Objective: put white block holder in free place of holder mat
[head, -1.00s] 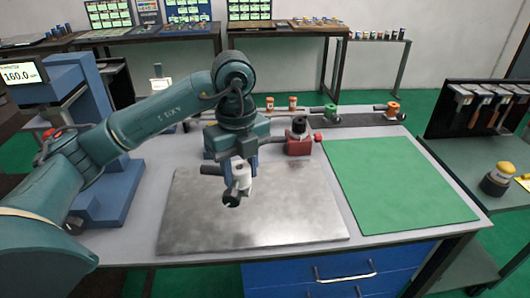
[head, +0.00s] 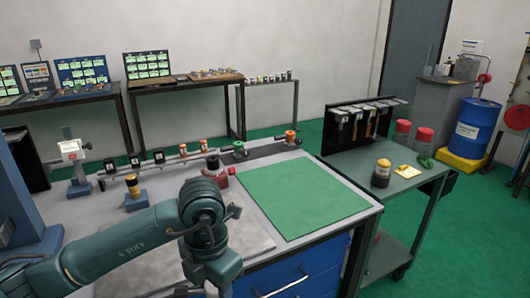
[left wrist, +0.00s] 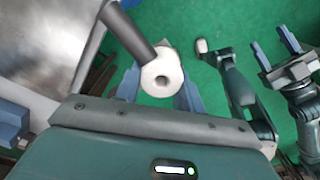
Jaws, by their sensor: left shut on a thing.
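My left gripper (left wrist: 160,88) is shut on the white block holder (left wrist: 161,82), a white round piece with a hole in its end and a thick dark grey rod. In the head view the left arm reaches the bottom edge, and the gripper is largely cut off. A long dark mat (head: 263,151) lies along the bench's back edge. A green-topped holder (head: 239,150) and an orange-topped holder (head: 291,138) stand on it, with bare mat between them. My right gripper (left wrist: 283,58) shows empty in the left wrist view, its blue fingers apart.
A bare green mat (head: 300,196) covers the right of the bench. A red block with a dark knob (head: 218,172) stands near the dark mat. A yellow-topped piece (head: 133,187) stands at left. A trolley (head: 405,178) with hanging tools stands right of the bench.

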